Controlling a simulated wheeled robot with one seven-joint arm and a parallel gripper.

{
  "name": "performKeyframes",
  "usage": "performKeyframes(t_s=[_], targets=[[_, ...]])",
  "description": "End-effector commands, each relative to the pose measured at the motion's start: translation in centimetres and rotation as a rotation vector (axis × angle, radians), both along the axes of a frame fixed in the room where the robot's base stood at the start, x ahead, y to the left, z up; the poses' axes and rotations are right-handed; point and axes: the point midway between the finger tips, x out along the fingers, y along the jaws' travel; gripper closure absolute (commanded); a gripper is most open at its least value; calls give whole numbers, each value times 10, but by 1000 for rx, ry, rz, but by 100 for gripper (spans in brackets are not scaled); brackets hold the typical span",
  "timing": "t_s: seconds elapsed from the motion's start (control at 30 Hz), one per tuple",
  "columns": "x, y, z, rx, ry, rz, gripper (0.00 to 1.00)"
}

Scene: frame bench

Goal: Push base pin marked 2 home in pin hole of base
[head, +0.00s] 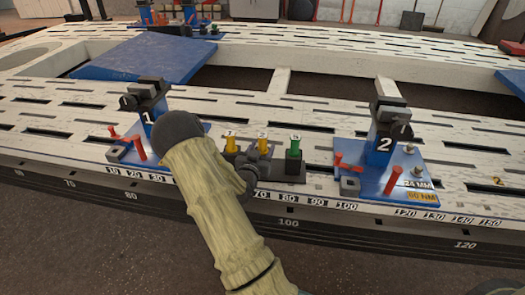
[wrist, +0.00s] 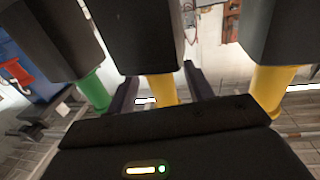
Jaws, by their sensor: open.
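The blue base (head: 375,184) marked 2 stands at the right of the bench frame, with a dark clamp head on its post. A red pin (head: 338,160) stands at its left side, and another red pin (head: 393,179) leans near its front. I cannot read a number on either pin or tell how deep they sit. In the wrist view, a red pin (wrist: 15,68) shows on a blue part at far left. My gripper (head: 259,158) is open at the middle of the tool rack. In the wrist view its fingers (wrist: 158,88) are on both sides of a yellow-and-black piece (wrist: 163,90).
A dark rack (head: 288,170) holds two yellow pieces and a green piece (head: 293,148). The blue base (head: 120,152) marked 1, with red pins, stands left, partly behind my arm. The slotted white frame (head: 460,180) has open gaps behind. Bare frame lies between rack and base 2.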

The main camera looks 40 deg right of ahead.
Motion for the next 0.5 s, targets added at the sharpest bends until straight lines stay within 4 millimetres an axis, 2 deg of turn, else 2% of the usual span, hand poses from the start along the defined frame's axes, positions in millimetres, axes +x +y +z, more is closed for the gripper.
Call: performKeyframes(t_s=[0.2, 0.5], targets=[[15, -23, -1, 0, -1, -1, 48], [16, -25, 0, 1, 1, 0, 48]])
